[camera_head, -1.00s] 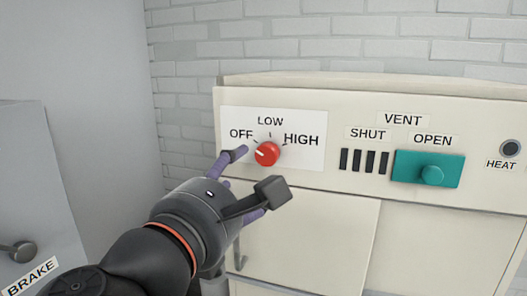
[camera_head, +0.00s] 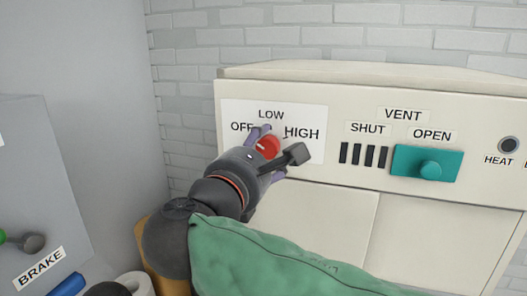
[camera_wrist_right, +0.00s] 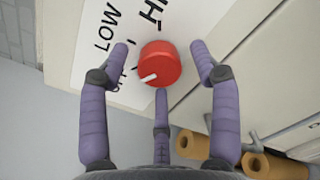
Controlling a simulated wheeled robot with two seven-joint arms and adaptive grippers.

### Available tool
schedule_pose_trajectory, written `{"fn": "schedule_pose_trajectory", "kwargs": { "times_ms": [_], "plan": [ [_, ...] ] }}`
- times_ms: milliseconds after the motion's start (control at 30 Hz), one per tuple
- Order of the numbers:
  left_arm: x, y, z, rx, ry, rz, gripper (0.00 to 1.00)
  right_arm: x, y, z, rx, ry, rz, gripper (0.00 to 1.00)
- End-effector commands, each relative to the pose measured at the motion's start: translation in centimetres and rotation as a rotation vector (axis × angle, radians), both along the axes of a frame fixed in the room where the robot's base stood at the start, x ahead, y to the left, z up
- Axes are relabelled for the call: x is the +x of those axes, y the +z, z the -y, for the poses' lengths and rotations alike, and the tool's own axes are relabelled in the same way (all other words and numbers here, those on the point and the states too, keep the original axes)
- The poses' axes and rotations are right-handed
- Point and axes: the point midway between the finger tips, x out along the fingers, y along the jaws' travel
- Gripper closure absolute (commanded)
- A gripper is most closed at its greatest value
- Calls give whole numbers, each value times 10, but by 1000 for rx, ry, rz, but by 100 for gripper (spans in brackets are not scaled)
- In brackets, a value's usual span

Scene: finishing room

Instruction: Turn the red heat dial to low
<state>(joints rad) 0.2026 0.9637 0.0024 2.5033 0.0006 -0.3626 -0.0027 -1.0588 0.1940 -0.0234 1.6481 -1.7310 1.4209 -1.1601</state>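The red heat dial (camera_head: 268,147) sits on a white plate (camera_head: 312,118) marked OFF, LOW and HIGH on the cream panel. Its white pointer mark faces OFF, and it shows in the right wrist view (camera_wrist_right: 162,62). My right gripper (camera_head: 266,151) is at the dial with its purple fingers spread. In the right wrist view the fingers (camera_wrist_right: 159,52) stand on either side of the dial, with visible gaps, and a third finger is below it. The gripper is open and holds nothing. It partly hides the OFF label. My left gripper is not in view.
Right of the dial are vent slots (camera_head: 364,156) and a teal vent slider (camera_head: 427,163) near OPEN. A dark round heat fixture (camera_head: 508,145) is farther right. A grey cabinet (camera_head: 35,180) with a BRAKE label stands at left. Brown rolls (camera_wrist_right: 262,166) lie below the panel.

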Motion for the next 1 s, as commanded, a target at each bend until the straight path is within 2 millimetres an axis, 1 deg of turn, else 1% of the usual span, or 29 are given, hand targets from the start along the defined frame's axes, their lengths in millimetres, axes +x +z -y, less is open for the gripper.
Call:
{"fn": "schedule_pose_trajectory", "kwargs": {
  "times_ms": [33, 67, 100, 167, 200, 467, 633, 767, 1000],
  "plan": [
    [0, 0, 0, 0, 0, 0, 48, 0, 0, 0, 0, 0, 0, 53],
    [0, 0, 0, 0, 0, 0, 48, 0, 0, 0, 0, 0, 0, 62],
    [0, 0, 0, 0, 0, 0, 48, 0, 0, 0, 0, 0, 0, 73],
    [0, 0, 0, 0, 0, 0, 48, 0, 0, 0, 0, 0, 0, 90],
    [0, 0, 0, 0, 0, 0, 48, 0, 0, 0, 0, 0, 0, 92],
    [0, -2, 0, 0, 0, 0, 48, 0, -1, 0, 16, 0, 5, 93],
    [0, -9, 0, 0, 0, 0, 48, 0, -2, 0, 74, 0, 23, 93],
    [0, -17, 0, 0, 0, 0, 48, 0, -3, 0, 155, 0, 49, 93],
    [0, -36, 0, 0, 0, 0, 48, 0, -4, -1, 357, 1, 115, 93]
  ]
}}
